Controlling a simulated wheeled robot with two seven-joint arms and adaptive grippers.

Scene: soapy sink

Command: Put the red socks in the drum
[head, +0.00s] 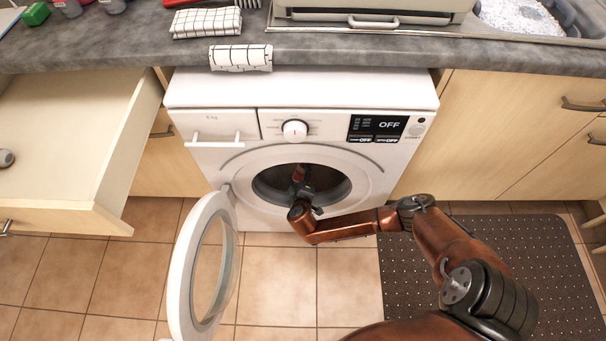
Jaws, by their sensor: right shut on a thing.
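The washing machine (225,155) stands under the counter with its round door (181,265) swung open to the left. My right arm reaches in through the opening. My right gripper (301,184) is at the mouth of the drum (338,187), shut on a small dark red thing (298,173), which looks like the red socks. The gripper and the shadow of the drum hide most of it, so I cannot tell whether it touches the drum. My left gripper is not in view.
An open, mostly empty drawer (70,130) juts out at the left. Checked cloths (240,58) lie on the counter (120,45), one over its front edge. A red item (188,3) lies at the back. A dark dotted mat (540,260) covers the floor at right.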

